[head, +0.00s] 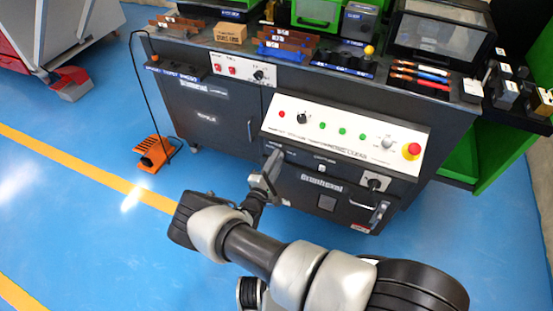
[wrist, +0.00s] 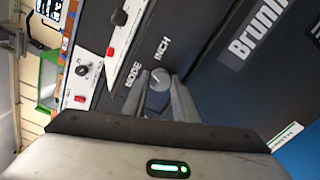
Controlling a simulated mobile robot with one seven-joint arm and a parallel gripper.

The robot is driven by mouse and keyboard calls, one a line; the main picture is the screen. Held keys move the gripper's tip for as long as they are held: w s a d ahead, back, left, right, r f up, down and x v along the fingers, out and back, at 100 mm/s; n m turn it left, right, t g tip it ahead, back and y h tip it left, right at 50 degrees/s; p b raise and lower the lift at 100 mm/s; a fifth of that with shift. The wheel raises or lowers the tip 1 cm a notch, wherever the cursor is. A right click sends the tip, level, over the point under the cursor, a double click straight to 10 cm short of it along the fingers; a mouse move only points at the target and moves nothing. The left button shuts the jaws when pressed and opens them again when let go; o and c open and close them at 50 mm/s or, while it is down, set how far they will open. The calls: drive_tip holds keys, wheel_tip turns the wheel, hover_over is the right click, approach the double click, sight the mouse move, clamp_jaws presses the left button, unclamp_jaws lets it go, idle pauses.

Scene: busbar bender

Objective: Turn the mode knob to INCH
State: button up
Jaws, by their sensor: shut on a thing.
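The knob's pointer is too small to read surely. In the head view, my gripper (head: 270,165) reaches the machine front just below the white control panel's left end and hides the knob.
The white control panel (head: 345,137) carries a black selector, green buttons and a red emergency stop (head: 411,151). A handle and rotary switch (head: 374,183) are on the front at lower right. An orange foot pedal (head: 154,152) is on the blue floor, with free floor at left.

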drive_tip(key=m+p, duration=0.1)
drive_tip(key=m, duration=0.4)
drive_tip(key=shift+p, duration=0.4)
idle(0.3)
drive_tip(key=o, duration=1.1)
drive_tip(key=shift+c, duration=0.2)
